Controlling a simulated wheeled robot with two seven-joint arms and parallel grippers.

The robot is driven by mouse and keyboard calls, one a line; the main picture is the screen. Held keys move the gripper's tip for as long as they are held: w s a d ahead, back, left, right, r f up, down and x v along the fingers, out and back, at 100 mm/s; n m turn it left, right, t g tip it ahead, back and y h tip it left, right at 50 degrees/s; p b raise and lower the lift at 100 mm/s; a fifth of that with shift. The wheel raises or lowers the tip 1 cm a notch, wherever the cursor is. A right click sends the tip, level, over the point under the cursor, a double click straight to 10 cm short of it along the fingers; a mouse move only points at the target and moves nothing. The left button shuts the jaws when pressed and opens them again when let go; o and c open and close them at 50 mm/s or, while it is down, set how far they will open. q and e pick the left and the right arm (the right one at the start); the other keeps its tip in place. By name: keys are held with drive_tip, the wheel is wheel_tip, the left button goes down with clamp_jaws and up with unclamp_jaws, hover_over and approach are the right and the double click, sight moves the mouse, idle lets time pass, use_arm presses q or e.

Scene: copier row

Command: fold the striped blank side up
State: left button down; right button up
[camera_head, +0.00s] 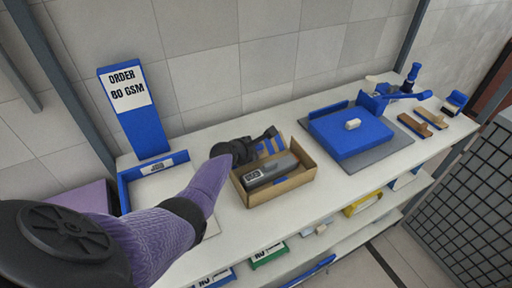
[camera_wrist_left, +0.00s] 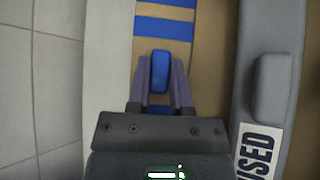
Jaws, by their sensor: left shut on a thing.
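The striped blank (camera_head: 266,154) is brown card with blue stripes, at the back of an open brown box (camera_head: 280,198) on the white worktop. In the left wrist view the striped card (camera_wrist_left: 184,55) runs up the middle beneath my fingers. My left gripper (camera_head: 272,133) reaches over the box's back left. It is shut on a small rounded blue tab (camera_wrist_left: 160,72), which stands up between the fingers. The arm and gripper hide part of the card, and I cannot tell its exact tilt. My right gripper is not in view.
A grey device (camera_head: 272,172) with a label lies in the box, close beside the fingers. A blue-framed tray (camera_head: 165,180) and an "ORDER 80 GSM" sign (camera_head: 128,90) stand left. A blue block (camera_head: 350,133) on a grey mat stands right. The tiled wall is close behind.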

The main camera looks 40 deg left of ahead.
use_arm(q)
drive_tip(key=c, duration=0.5)
unclamp_jaws()
drive_tip(key=p+v, duration=0.7)
drive_tip(key=v, duration=0.2)
drive_tip(key=shift+r+p, duration=0.2)
drive_tip(key=shift+p, duration=0.15)
drive_tip(key=shift+s+r, duration=0.1)
drive_tip(key=shift+s, duration=0.3)
